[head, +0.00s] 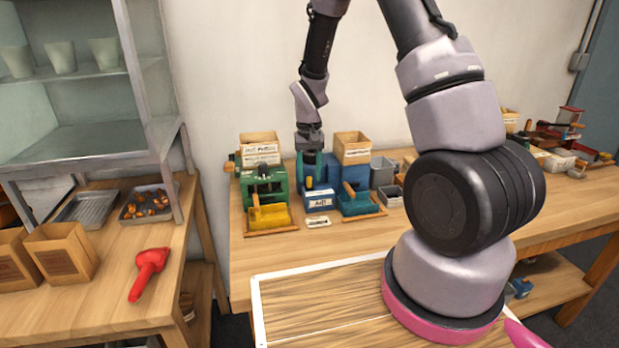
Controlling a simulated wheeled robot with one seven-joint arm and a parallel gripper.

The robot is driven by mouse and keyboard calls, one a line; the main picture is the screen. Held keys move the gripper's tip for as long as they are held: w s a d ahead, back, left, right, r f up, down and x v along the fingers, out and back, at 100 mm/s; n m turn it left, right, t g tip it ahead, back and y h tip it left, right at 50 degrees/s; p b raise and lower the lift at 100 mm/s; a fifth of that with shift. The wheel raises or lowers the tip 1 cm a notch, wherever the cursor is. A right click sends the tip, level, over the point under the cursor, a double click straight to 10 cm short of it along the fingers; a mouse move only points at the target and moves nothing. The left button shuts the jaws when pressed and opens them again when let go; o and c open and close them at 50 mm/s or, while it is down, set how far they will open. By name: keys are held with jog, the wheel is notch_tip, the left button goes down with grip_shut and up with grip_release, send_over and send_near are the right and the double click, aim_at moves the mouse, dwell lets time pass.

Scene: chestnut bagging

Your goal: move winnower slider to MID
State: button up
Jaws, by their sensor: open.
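Two small machines stand side by side on the wooden bench. A green machine (249,176) has a yellow tray in front, and a blue machine (340,174) has a blue tray in front. Each has a wooden hopper box on top. Which one is the winnower I cannot tell for sure, and its slider is too small to make out. My gripper (309,174) hangs down between the two machines, in front of the wall. It is open, and its fingertips are hard to separate from the parts behind. Whether it touches anything I cannot tell.
A white label card (318,221) lies before the machines. A grey bin (383,172) stands to their right. My upper arm covers the bench's right middle.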

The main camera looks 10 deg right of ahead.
jog(key=shift+f, duration=0.8)
grip_shut()
dwell(0.9)
